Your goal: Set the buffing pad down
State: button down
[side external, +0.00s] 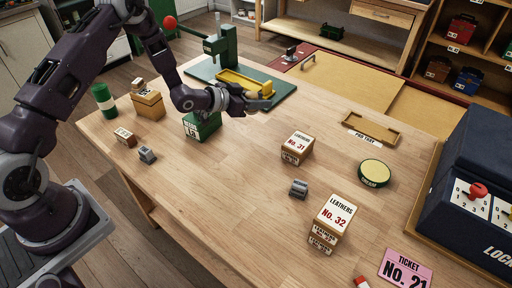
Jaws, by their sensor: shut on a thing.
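My gripper (250,97) is above the wood bench, near the front of the green press. It is shut on a small greyish-tan thing (262,103), which seems to be the buffing pad; the fingers partly hide it and its shape is hard to tell. A shallow tan tray (371,129) labelled "PAD TRAY" lies empty at the bench's back right, well to the right of my gripper.
A green box (202,126) stands just below my wrist. The green press (222,48) with a yellow trough (245,83) is behind. Leathers boxes No. 31 (297,148) and No. 32 (334,215), a grey block (299,188) and a round tin (374,174) stand on the right.

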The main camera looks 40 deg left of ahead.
jog(key=s+d+f+m+g+h, duration=0.25)
jog(key=s+d+m+h, duration=0.25)
jog(key=s+d, duration=0.55)
notch_tip(320, 180, up, 2)
jog(key=m+g+h, duration=0.4)
jog(key=m+g, duration=0.2)
send_over(262, 215)
notch_tip(262, 215, down, 9)
jog(key=shift+d, duration=0.1)
jog(key=shift+f, duration=0.1)
jog(key=shift+f, duration=0.1)
jog(key=c, duration=1)
grip_release()
jog(key=shift+o, duration=0.2)
